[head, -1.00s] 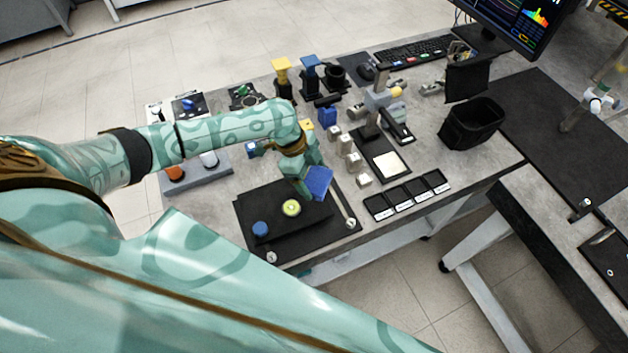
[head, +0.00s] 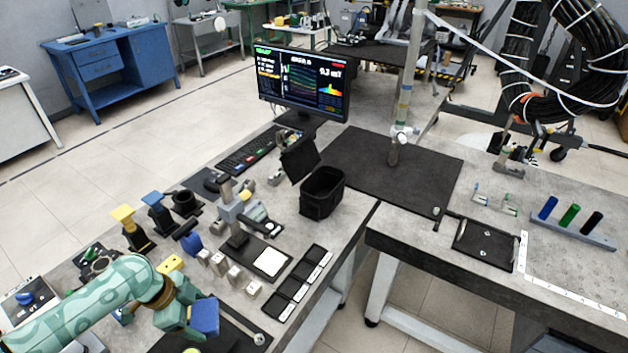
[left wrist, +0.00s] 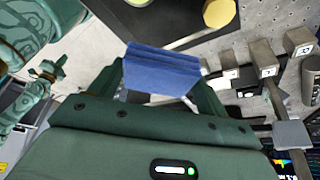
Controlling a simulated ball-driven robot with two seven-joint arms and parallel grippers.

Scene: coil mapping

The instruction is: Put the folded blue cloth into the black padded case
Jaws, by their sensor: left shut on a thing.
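The folded blue cloth (head: 205,316) is held by my left gripper (head: 190,318) above the front left of the near bench. In the left wrist view the cloth (left wrist: 160,72) lies between the two fingers, with its folded layers showing. The black padded case (head: 322,192) stands open on the bench near its right corner, well to the right of and beyond the gripper. Its lid (head: 298,160) is raised at the back. The case floor is mostly dark. A teal part of mine at the left of the left wrist view may be my right gripper (left wrist: 45,75); its jaws are unclear.
Grey blocks (head: 218,265), a device with a white pad (head: 270,262) and a row of black trays (head: 300,285) lie between gripper and case. A monitor (head: 303,82) and keyboard (head: 247,150) stand behind. A bare black mat (head: 385,172) lies right of the case.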

